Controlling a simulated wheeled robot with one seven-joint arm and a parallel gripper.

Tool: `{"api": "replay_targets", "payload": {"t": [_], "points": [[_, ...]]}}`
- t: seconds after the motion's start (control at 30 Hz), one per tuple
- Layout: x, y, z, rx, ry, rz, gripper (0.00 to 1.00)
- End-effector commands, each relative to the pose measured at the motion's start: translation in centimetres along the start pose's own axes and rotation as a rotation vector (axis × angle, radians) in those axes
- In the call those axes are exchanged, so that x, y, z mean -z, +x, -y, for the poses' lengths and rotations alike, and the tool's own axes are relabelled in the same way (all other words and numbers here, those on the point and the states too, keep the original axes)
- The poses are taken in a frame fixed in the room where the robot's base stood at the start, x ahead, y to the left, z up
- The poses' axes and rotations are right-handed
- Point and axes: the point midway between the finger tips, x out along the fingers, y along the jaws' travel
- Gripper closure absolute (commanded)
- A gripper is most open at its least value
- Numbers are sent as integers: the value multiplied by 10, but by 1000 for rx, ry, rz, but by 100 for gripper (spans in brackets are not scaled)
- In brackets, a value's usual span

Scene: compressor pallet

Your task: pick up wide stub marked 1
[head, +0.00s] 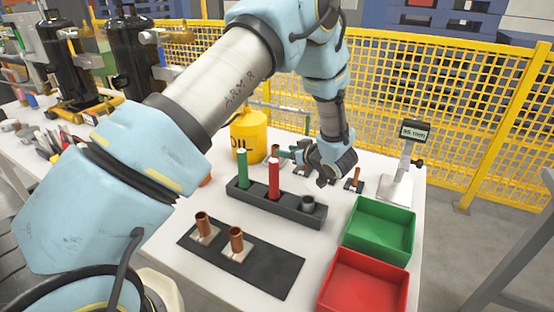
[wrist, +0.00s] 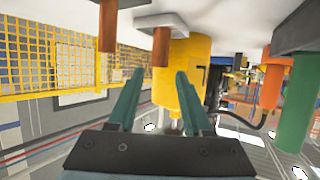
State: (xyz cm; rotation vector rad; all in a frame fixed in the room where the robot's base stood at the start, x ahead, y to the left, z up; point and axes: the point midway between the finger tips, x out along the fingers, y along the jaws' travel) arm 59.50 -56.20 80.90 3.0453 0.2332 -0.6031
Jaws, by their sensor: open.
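My gripper (head: 288,153) is above the far part of the table, beyond the grey rack, with its fingers pointing left. In the wrist view, which shows the scene upside down, its two teal fingers (wrist: 160,73) are apart with nothing held between them. A copper stub (wrist: 161,45) shows beyond the gap between the fingertips, and another (wrist: 108,25) is to its left. In the head view one copper stub (head: 357,178) stands right of my gripper. Two wider copper stubs (head: 203,224) (head: 236,240) stand on the dark mat in front. No number is readable on any stub.
A grey rack (head: 250,195) holds a green tube (head: 242,168), a red tube (head: 274,178) and a grey piece. The yellow oil container (head: 247,135) stands behind it. Green (head: 380,228) and red (head: 362,285) bins are at right, near a gauge stand (head: 398,187).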

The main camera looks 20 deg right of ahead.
Motion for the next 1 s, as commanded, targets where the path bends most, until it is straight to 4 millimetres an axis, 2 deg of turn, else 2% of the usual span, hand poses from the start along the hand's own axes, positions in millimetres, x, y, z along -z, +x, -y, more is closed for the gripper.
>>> {"api": "replay_targets", "payload": {"t": [0.1, 0.27, 0.5, 0.6, 0.87, 1.0], "points": [[1, 19, 0, 1, -1, 2, 50], [1, 33, 0, 0, 1, 1, 50], [0, 68, 0, 0, -1, 2, 50], [-1, 76, 0, -1, 0, 2, 50], [-2, 79, -1, -3, 0, 1, 50], [-2, 79, -1, -2, 0, 2, 65]]}}
